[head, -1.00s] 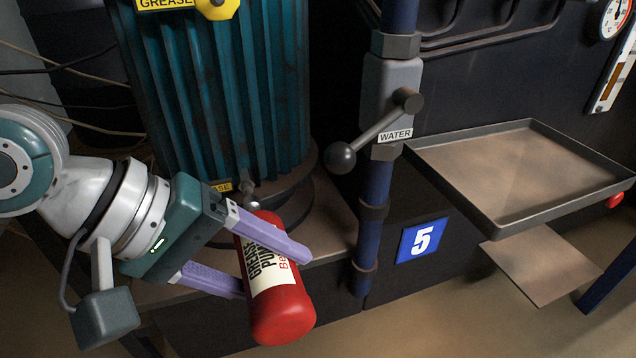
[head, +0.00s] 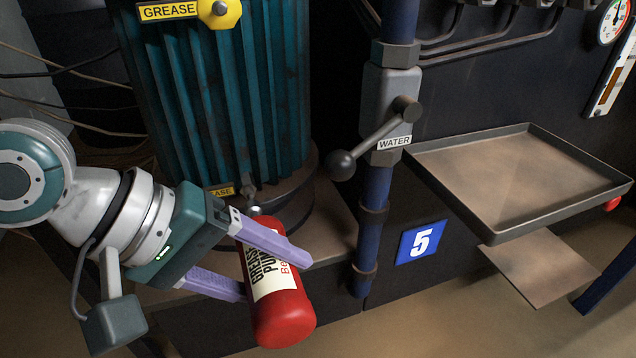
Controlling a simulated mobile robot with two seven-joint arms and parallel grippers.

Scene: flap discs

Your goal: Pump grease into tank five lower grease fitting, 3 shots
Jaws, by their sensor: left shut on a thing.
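My left gripper (head: 275,270) is shut on the red grease pump (head: 287,322), a cylinder with a cream label. The pump is tilted, its top end pointing up and away toward the base of the teal ribbed tank (head: 215,90). The lower grease fitting (head: 250,190) sits at the tank's foot beside a small yellow label (head: 220,191). The pump's nozzle end (head: 254,210) is at or very near this fitting; I cannot tell whether they touch. An upper yellow grease tag (head: 168,11) with a fitting (head: 219,8) is higher on the tank. My right gripper is not in view.
A blue pipe (head: 372,230) with a water valve lever (head: 372,138) stands right of the tank. A blue sign with 5 (head: 421,242) is on the dark panel. A tray (head: 520,185) juts out at right. Cables hang at left.

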